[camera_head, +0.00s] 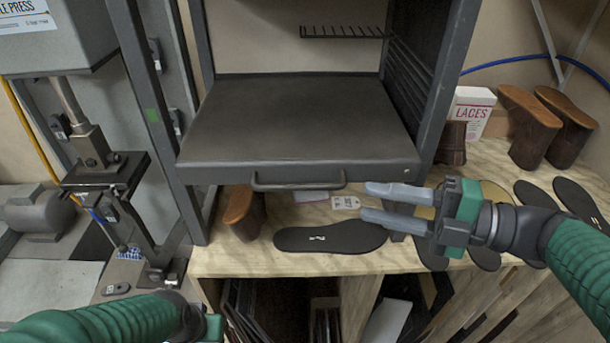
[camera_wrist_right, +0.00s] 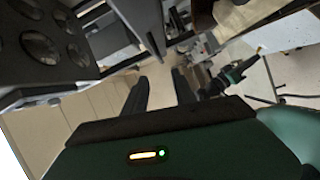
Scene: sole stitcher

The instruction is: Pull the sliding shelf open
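The sliding shelf (camera_head: 300,112) is a dark grey tray in a metal rack, with a bar handle (camera_head: 298,184) along its front edge. My right gripper (camera_head: 366,202) is open and empty, its two grey fingers pointing left. It is just right of the handle and apart from it, in front of the shelf's right front corner. In the right wrist view its dark fingers (camera_wrist_right: 160,88) stand apart with nothing between them. My left arm shows at the bottom left; the green and grey end of my left gripper is partly in view, but its fingers are not visible.
A wooden bench (camera_head: 225,262) under the rack holds dark soles, including one (camera_head: 330,237) below the handle. Brown shoe forms and a LACES box (camera_head: 472,112) stand at right. A press (camera_head: 95,150) stands at left. Rack posts flank the shelf.

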